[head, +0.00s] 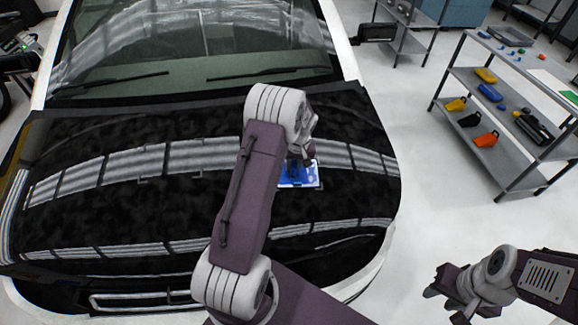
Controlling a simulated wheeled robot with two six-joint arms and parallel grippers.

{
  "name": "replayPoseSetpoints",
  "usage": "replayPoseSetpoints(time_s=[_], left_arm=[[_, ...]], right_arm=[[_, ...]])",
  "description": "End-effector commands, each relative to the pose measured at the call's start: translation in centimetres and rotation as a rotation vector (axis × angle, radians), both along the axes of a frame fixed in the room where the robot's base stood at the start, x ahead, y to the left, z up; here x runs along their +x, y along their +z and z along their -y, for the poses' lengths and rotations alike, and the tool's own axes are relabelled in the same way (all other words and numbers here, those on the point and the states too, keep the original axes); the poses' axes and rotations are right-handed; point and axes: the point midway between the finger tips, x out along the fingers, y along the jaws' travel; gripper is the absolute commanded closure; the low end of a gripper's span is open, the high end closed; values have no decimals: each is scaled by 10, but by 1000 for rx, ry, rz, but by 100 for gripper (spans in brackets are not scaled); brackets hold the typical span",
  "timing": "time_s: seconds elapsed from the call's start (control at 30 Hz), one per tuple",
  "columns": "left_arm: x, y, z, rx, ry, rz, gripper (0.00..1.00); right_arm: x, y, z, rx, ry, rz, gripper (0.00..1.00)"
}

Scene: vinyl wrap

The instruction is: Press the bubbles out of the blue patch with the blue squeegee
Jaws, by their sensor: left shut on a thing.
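The blue patch (313,181) lies on the black car hood (120,215), right of the hood's middle. Its right part shows light spots that look like bubbles. My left gripper (296,166) is over the patch, pointing down, and is shut on the blue squeegee (291,174). The squeegee is dark blue and at the patch; my arm hides part of both, and I cannot tell whether its edge touches the patch. My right gripper (440,292) is at the lower right, off the hood, with its fingers apart and nothing between them.
The windshield (190,60) with wipers rises behind the hood. A grey shelf rack (505,90) at the right holds yellow, blue and orange tools. The floor (430,200) between the car and the rack is clear.

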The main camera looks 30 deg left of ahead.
Motion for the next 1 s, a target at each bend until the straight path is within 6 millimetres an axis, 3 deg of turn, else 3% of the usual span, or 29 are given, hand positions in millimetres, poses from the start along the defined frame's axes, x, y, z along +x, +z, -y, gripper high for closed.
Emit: replayPoseSetpoints(time_s=[1.0], left_arm=[[14, -3, 20, -1, 1, -1, 100]], right_arm=[[0, -4, 0, 0, 0, 0, 64]])
